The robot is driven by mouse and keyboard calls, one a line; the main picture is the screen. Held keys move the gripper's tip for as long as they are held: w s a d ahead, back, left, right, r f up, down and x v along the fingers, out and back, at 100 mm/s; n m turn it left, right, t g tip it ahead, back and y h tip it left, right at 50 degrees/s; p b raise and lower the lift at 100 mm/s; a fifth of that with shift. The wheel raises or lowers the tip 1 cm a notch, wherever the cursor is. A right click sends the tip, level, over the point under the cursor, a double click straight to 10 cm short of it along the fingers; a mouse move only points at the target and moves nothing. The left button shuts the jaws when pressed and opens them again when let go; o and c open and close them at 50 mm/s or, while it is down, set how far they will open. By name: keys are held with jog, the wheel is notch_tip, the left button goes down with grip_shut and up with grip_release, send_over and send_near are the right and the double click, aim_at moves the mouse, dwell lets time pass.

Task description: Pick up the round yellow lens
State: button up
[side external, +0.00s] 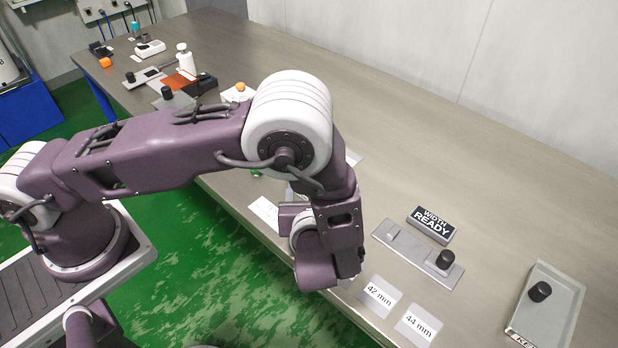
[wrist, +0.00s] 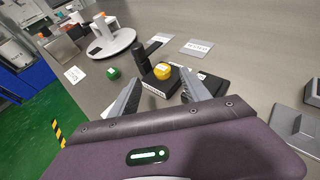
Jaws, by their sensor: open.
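The round yellow lens (wrist: 162,71) sits on a small dark block with a white label in the wrist view, close to a dark upright post. My gripper (wrist: 163,92) is open, with one finger on each side of the dark block in that picture and the lens lying beyond the fingertips. Nothing is between the fingers that I can make out. In the side external view the lens is hidden behind my arm, and the fingers are mostly hidden too.
A green round piece (wrist: 113,72) and a white round stand (wrist: 110,43) lie left of the lens. In the side view, a "WIDTH READY" sign (side external: 431,225), a grey slide plate with a black knob (side external: 445,259) and label cards (side external: 380,296) lie to the right.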

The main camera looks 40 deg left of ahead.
jog(key=x, duration=0.6)
jog(key=shift+w+d, duration=0.15)
jog(key=shift+r, duration=0.1)
grip_shut()
